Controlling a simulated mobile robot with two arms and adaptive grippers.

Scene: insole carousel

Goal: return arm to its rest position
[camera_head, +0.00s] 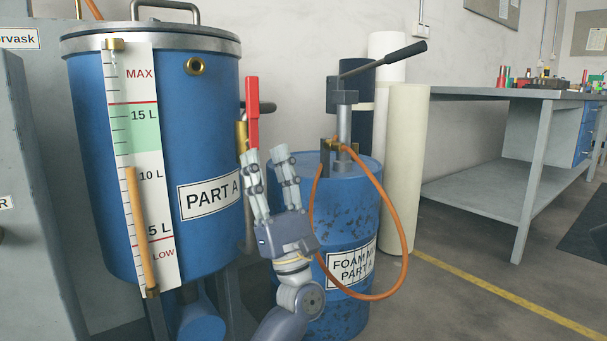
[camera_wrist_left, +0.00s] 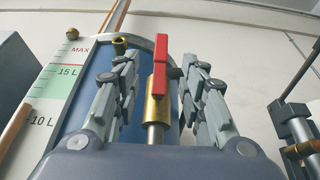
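My left gripper (camera_head: 264,156) points up in front of the gap between the blue PART A tank (camera_head: 210,110) and the blue foam drum (camera_head: 345,215). Its two fingers are spread apart with nothing between the tips. A brass valve (camera_head: 241,135) with an upright red lever (camera_head: 253,110) is just beyond the left finger. In the left wrist view the red lever (camera_wrist_left: 160,65) and brass valve body (camera_wrist_left: 157,105) appear between the open fingers (camera_wrist_left: 160,75), with no visible contact. My right gripper is not in view.
A hand pump (camera_head: 343,115) with an orange hose (camera_head: 402,225) stands on the drum, right of my gripper. Pale rolls (camera_head: 405,150) stand behind it. A grey workbench (camera_head: 540,95) is at the right. Floor is clear in front of the bench.

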